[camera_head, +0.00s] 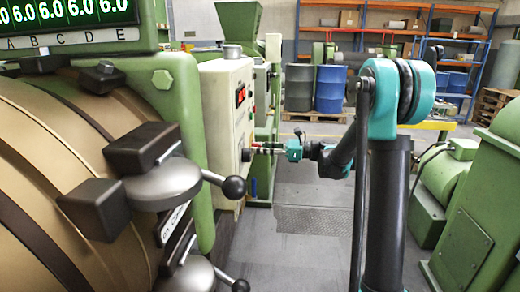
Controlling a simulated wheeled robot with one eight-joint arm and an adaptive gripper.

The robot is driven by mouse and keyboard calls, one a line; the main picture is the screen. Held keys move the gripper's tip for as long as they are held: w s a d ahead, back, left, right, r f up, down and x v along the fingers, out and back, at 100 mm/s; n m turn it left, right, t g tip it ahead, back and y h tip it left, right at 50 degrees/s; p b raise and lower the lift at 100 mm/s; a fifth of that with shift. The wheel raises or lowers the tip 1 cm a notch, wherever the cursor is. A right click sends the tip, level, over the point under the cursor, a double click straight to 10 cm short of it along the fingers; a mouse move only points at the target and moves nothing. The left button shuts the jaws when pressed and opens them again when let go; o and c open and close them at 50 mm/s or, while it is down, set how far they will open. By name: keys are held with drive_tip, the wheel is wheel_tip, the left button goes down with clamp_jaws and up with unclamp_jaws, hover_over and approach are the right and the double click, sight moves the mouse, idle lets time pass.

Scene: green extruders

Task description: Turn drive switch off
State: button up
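A cream control panel (221,105) stands on the side of the green machine left of centre. My arm reaches from the right to this panel. My gripper (254,150) is at the panel's lower right face, close to a small dark control (246,155). I cannot tell whether it touches the control, or whether its fingers are open. I cannot make out which control is the drive switch or how it is set.
The large brown-and-green machine (60,150) with ball-ended levers (234,187) fills the left foreground. Green machinery (485,215) stands at the right. Grey floor (312,220) lies open in the middle.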

clamp_jaws()
drive_tip(key=shift+n, duration=0.3)
drive_tip(key=n, duration=0.9)
drive_tip(key=shift+w+n, duration=0.1)
drive_tip(key=shift+n, duration=2)
drive_tip(key=o, duration=0.7)
unclamp_jaws()
